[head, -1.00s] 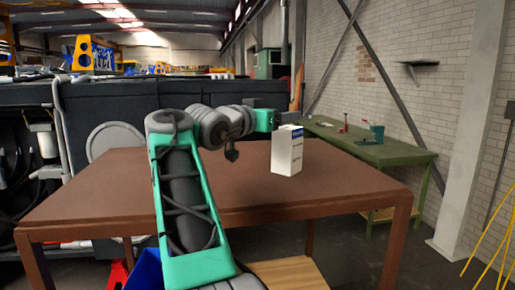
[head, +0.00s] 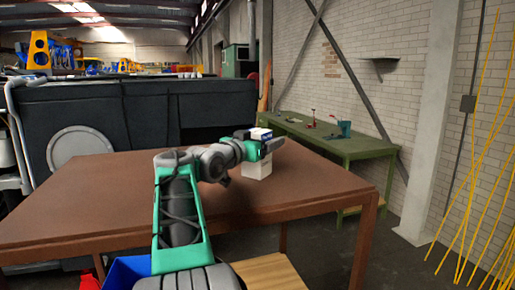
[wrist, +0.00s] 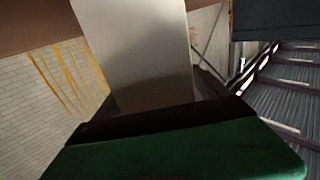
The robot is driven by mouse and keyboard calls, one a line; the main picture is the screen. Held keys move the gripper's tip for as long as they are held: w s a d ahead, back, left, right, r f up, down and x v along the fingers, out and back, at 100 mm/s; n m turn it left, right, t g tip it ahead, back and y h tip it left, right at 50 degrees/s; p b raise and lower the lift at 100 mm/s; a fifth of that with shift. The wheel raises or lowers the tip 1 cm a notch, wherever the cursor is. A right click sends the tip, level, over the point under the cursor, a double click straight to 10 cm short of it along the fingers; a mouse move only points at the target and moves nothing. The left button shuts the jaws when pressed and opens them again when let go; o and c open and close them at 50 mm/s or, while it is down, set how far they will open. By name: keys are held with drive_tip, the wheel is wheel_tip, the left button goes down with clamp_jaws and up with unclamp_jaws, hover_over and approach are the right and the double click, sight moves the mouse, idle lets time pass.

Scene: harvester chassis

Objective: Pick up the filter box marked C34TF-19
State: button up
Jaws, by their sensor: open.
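A white box (head: 257,168) with a blue band near its top stands upright on the brown table (head: 120,205), near its far right side. Its marking is not legible. My gripper (head: 268,146) is open and level with the upper part of the box, covering some of it in the head view. In the wrist view the box's pale, plain face (wrist: 140,50) is close, just beyond the green and black gripper part (wrist: 180,140). I cannot tell whether the jaws are around the box or only in front of it.
A green workbench (head: 335,143) with small tools and a teal container (head: 345,129) stands behind the table by the brick wall. Yellow rods (head: 470,165) lean at the right. The tabletop around the box is clear.

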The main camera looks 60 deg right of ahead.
drive_tip(key=shift+c, duration=0.5)
drive_tip(key=shift+r, duration=0.1)
clamp_jaws()
idle(0.4)
